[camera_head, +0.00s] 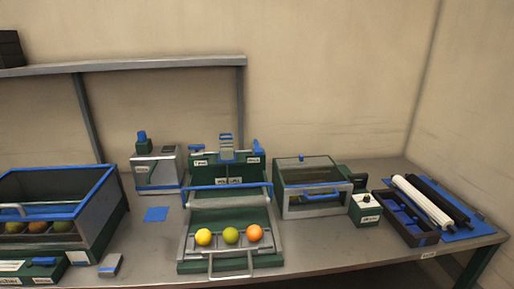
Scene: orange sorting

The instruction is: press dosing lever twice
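My gripper is not in view. No part is clearly readable as the dosing lever. A metal box (157,173) stands back left of the middle, with a small green block and blue top piece (142,136) on it. Right of it is a green and metal machine (200,173) with a blue piece at its upper left (196,148), another at its upper right (256,147), and a stepped blue and grey part (226,148) between them. Its labels are too small to read. A blue bar (228,187) crosses its front. Nothing touches these parts.
A metal tray (215,258) before the machine holds a yellow, a green and an orange fruit. A blue-rimmed glass case (98,190) with fruit is at left. A windowed box (312,205), green box (365,210) and dark divided tray (425,237) are at right. A shelf (150,64) hangs behind.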

